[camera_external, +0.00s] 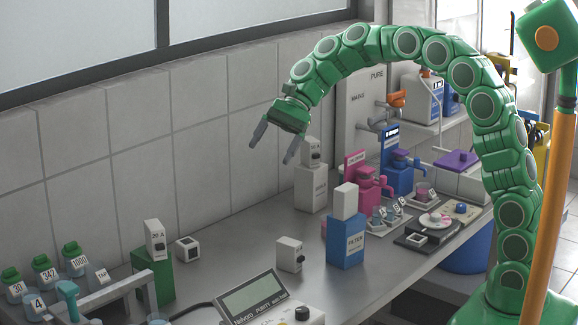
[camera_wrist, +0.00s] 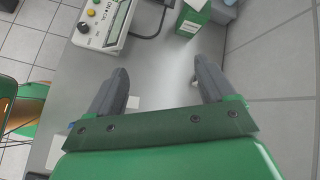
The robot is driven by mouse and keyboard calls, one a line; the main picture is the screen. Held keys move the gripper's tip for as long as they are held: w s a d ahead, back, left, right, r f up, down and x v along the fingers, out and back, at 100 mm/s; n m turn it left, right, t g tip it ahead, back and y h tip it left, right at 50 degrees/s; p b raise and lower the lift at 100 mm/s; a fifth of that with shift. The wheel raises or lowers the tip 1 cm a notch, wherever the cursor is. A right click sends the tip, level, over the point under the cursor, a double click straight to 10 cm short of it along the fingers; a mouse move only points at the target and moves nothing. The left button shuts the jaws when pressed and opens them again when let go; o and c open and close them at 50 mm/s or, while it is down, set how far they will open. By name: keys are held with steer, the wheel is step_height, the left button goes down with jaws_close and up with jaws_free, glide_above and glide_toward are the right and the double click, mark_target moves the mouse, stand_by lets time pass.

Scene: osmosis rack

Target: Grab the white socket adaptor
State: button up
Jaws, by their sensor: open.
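Several small white blocks are in view, and I cannot tell for sure which is the socket adaptor. A white cube with dark square openings (camera_external: 187,249) sits on the bench beside the green box. A white block with a small dark mark (camera_external: 290,254) stands on the bench in front of the blue filter box. My gripper (camera_external: 275,143) is open and empty, high above the bench near the tiled wall. In the wrist view its fingers (camera_wrist: 161,66) are spread over bare bench. White bits beside both fingers are mostly hidden by them.
A white "20 A" block (camera_external: 155,240) stands on the green box (camera_external: 152,278). Another white block (camera_external: 345,201) tops the blue filter box (camera_external: 346,242). The purity meter (camera_external: 254,297) is at the front. Pink and blue dispensers stand right.

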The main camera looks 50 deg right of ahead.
mark_target(187, 245)
steer(key=shift+w+a+f+m+t+y, duration=0.5)
steer(key=shift+w+a+f+m+y, duration=0.95)
steer(key=shift+w, duration=3.3)
steer(key=shift+w+a+f+m+t+y, duration=0.75)
steer(key=shift+w+m, duration=1.4)
steer(key=shift+w, duration=2.6)
steer(key=shift+g+h, duration=0.25)
steer(key=shift+h, duration=0.05)
steer(key=f, duration=2.2)
steer(key=shift+a+f, duration=0.2)
steer(key=shift+x, duration=3.95)
steer(key=shift+w+r, duration=0.1)
steer(key=shift+w, duration=0.05)
steer(key=c, duration=1.1)
